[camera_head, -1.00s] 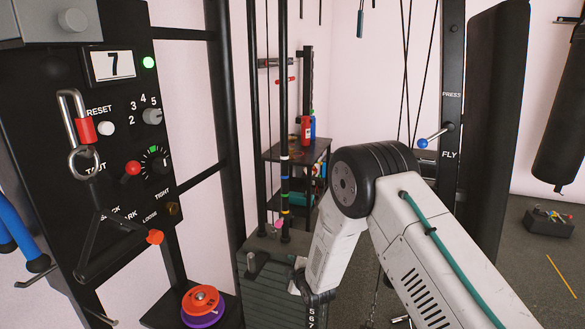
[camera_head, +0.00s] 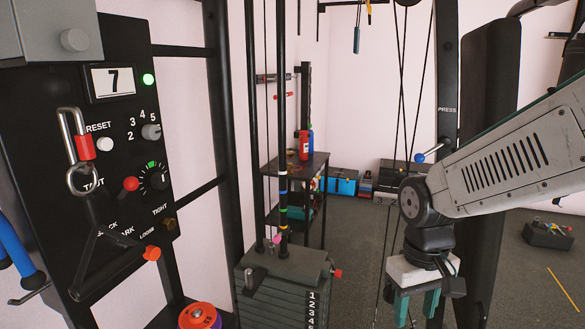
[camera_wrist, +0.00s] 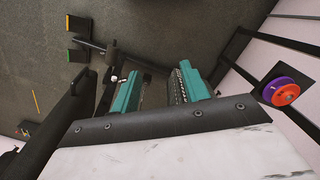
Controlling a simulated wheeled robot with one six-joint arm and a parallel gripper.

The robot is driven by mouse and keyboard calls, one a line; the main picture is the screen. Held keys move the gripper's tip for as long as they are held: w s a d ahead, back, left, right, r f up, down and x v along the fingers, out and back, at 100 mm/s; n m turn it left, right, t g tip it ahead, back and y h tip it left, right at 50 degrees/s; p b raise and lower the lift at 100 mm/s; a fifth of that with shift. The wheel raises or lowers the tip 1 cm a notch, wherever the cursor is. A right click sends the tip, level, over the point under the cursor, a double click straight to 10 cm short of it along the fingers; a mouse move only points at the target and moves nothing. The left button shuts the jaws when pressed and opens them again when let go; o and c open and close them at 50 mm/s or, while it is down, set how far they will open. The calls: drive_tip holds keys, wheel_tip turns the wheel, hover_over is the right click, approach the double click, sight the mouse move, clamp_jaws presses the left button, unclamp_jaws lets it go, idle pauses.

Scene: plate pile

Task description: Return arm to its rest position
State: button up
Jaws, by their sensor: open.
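My gripper (camera_head: 417,306) hangs at the lower right of the head view, to the right of the weight stack, with its teal fingers pointing down. The fingers are apart and nothing is between them. My gripper also shows in the wrist view (camera_wrist: 162,92), where its two teal fingers stand apart. The numbered weight stack (camera_head: 275,295) stands to its left with a red knob at its upper right side. My gripper is clear of the stack.
A black control panel (camera_head: 105,150) showing 7 with a lit green light stands at the left. Orange and purple plates (camera_wrist: 281,92) sit at the right in the wrist view. Vertical cables (camera_head: 398,150) run close to my gripper. A dark floor box (camera_head: 549,234) lies at the right.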

drive_tip(key=s+d+r+m+t, duration=0.1)
drive_tip(key=s+d+r, duration=0.1)
drive_tip(key=s+r, duration=0.2)
drive_tip(key=s+d+r+m+t, duration=0.1)
drive_tip(key=s+d+r, duration=0.2)
drive_tip(key=s, duration=0.6)
wheel_tip(320, 180, up, 2)
drive_tip(key=shift+s+r+m, duration=0.25)
drive_tip(key=shift+m, duration=0.15)
